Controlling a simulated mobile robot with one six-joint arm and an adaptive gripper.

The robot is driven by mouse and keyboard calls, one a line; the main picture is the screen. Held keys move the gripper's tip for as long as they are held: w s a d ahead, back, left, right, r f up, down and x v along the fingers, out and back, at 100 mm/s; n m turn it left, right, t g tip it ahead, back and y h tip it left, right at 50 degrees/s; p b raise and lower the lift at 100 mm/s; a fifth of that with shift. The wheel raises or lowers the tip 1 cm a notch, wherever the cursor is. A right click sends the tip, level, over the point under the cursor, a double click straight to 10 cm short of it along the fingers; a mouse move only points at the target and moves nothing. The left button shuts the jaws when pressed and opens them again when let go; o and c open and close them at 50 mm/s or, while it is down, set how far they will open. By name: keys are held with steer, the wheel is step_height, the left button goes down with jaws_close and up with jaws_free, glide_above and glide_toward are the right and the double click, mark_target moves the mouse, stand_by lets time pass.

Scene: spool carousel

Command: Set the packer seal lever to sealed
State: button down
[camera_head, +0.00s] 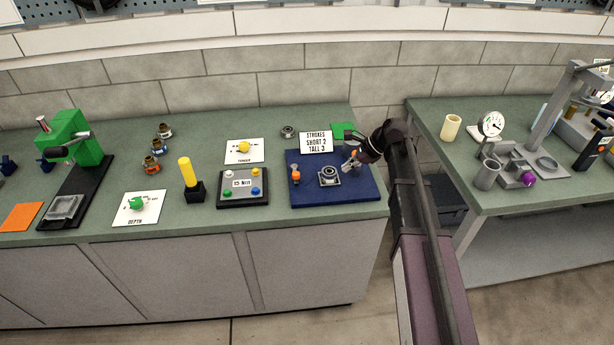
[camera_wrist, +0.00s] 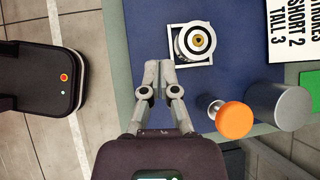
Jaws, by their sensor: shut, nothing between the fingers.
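The blue panel (camera_head: 365,190) carries a square fixture with a round ring in it (camera_head: 329,175), which also shows in the wrist view (camera_wrist: 193,43). An orange-topped control (camera_head: 295,174) stands at the panel's left. Another orange knob (camera_wrist: 235,120) on a silver stem is at its right, beside a grey cylinder (camera_wrist: 280,106). No label shows which one is the seal lever. My gripper (camera_wrist: 158,66) is shut and empty over the panel, between the ring fixture and the near edge. It is apart from the orange knob. In the head view, my gripper (camera_head: 348,165) partly hides the panel's right side.
A sign reading "STROKES SHORT 2 TALL 3" (camera_head: 316,142) and a green square (camera_head: 342,130) are behind the panel. A button box (camera_head: 243,187) and yellow post (camera_head: 187,172) stand left. A gap separates this bench from the right bench (camera_head: 470,180).

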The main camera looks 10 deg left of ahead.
mark_target(295, 172)
steer(key=shift+w+a+r+m+y, duration=0.15)
steer(key=shift+w+a+m+y, duration=0.1)
steer(key=shift+w+a+m, duration=0.35)
steer(key=shift+w+a+r+m+y, duration=0.15)
steer(key=shift+w+a+m+y, duration=0.2)
steer(key=shift+w, duration=0.3)
steer(key=shift+a+f, duration=0.1)
steer(key=shift+b+x, duration=1)
steer(key=b+x, duration=0.5)
steer(key=x, duration=0.2)
steer(key=shift+s+a+f+b, duration=0.15)
steer(key=shift+f+b, duration=0.2)
steer(key=shift+f, duration=0.1)
steer(key=shift+a+r, duration=0.1)
steer(key=shift+a, duration=0.95)
steer(key=shift+s+a, duration=0.15)
steer(key=shift+a, duration=0.9)
steer(key=shift+d, duration=0.2)
steer(key=shift+s+m, duration=0.1)
steer(key=shift+m, duration=0.15)
